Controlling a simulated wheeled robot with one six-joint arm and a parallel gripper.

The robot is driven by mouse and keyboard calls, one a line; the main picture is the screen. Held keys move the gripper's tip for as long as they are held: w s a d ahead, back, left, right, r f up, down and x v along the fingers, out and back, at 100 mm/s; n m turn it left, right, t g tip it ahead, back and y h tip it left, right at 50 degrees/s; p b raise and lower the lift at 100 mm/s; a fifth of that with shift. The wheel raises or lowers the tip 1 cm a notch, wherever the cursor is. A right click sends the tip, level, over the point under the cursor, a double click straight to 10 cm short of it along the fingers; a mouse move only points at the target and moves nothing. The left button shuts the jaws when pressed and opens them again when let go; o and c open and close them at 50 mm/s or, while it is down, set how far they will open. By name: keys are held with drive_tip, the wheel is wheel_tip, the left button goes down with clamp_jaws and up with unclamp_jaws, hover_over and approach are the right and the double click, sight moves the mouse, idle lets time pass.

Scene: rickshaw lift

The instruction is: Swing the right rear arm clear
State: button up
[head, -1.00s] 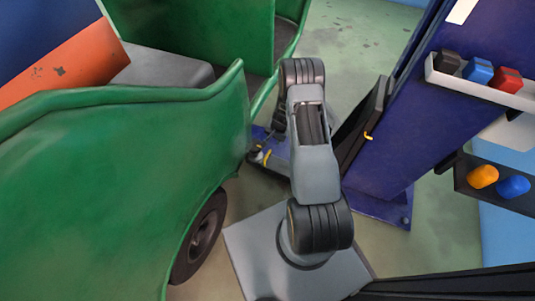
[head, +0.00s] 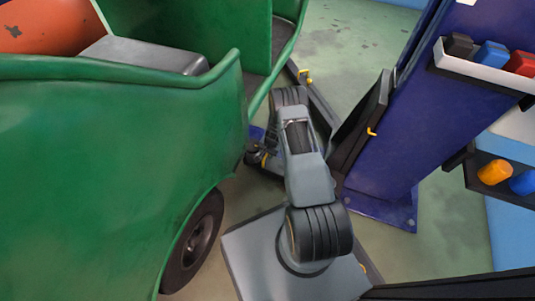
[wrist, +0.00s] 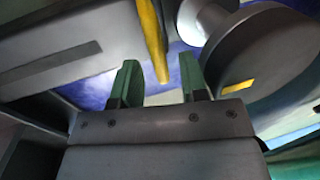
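A dark lift arm (head: 322,103) shows behind my arm in the head view, low between the green rickshaw (head: 110,150) and the blue lift post (head: 430,110). A yellow handle (head: 305,76) stands at its far end. In the wrist view my gripper (wrist: 160,90) has its two green fingers apart. A yellow bar (wrist: 151,38) reaches down with its tip between them, and I see no clear contact. A round dark pad (wrist: 265,65) with a yellow mark is just right of the fingers. My own arm hides the gripper in the head view.
The rickshaw's rear wheel (head: 195,240) is close to my left. A black panel with a yellow hook (head: 372,132) stands by the post. Shelves of coloured items (head: 490,88) are on the right. Open floor (head: 350,45) lies beyond.

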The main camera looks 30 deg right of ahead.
drive_tip(key=shift+c, duration=0.4)
clamp_jaws()
drive_tip(key=shift+f, duration=0.1)
